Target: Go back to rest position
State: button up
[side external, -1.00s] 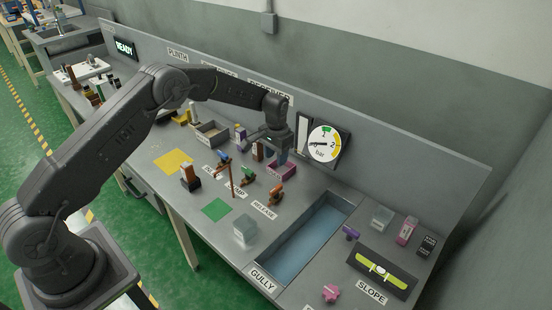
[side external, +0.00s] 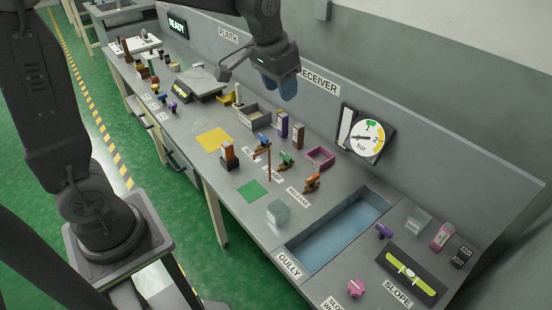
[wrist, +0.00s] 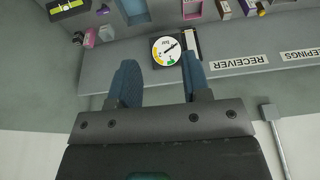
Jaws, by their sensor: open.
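My gripper (side external: 281,88) is raised high over the back of the bench, near the RECEIVER label (side external: 319,81) on the back panel. Its blue fingers point down in the side view and nothing is between them. In the wrist view my gripper (wrist: 158,84) shows its two fingers spread apart and empty, with the round pressure gauge (wrist: 166,50) between and beyond them. The gauge also shows in the side view (side external: 368,138).
The grey bench carries a pink tray (side external: 320,158), a grey box (side external: 262,115), several coloured valve levers (side external: 287,160), a clear cube (side external: 278,212) and the blue gully basin (side external: 338,228). Yellow (side external: 214,139) and green (side external: 252,191) pads lie bare. The air around my gripper is clear.

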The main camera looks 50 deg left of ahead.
jog(key=s+d+t, duration=0.1)
jog(key=s+t, duration=0.1)
jog(key=s, duration=1.8)
jog(key=shift+d+r, duration=0.25)
jog(key=shift+r, duration=0.05)
